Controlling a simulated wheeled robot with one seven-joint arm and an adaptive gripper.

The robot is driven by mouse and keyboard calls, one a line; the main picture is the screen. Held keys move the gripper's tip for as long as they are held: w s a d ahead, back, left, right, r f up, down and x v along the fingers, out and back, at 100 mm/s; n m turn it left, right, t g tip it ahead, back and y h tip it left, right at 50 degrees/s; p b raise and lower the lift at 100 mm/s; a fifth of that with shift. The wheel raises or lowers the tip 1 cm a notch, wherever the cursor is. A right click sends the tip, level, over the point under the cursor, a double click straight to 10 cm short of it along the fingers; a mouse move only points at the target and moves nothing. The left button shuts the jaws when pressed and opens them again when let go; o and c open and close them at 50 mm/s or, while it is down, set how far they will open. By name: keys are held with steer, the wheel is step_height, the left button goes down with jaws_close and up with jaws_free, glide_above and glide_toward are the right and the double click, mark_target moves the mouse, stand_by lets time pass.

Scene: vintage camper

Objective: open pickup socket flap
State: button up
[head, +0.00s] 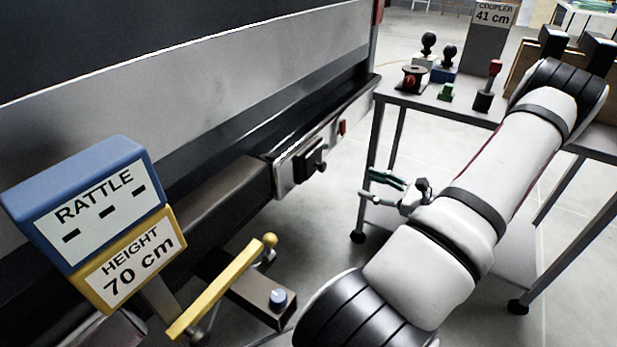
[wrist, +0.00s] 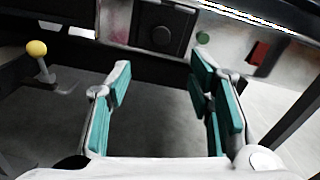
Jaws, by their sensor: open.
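The socket flap (head: 309,158) is a small dark square cover on the light plate of the pickup's rear bumper (head: 228,200). It looks shut. In the wrist view the flap (wrist: 160,33) shows near the top middle, with a round dark mark on its face. My gripper (head: 368,187) is open, with teal pads, to the right of the flap in the head view and apart from it. In the wrist view my gripper (wrist: 163,82) has empty space between its fingers, and the flap lies beyond them, between their directions.
A red piece (head: 342,127) sits on the bumper right of the flap. A metal table (head: 425,104) with tow balls stands right. A rattle and height sign (head: 105,220) is at left.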

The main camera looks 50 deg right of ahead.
mark_target(325, 168)
steer(key=w+b, duration=0.1)
steer(key=w, duration=0.3)
steer(key=w+b, duration=0.1)
steer(key=w, duration=0.4)
steer(key=w+a, duration=0.1)
steer(key=w, duration=0.3)
steer(key=shift+w+f+b, duration=0.1)
steer(key=shift+w+b, duration=0.25)
steer(key=shift+b, duration=0.05)
steer(key=shift+c, duration=0.6)
jaws_close()
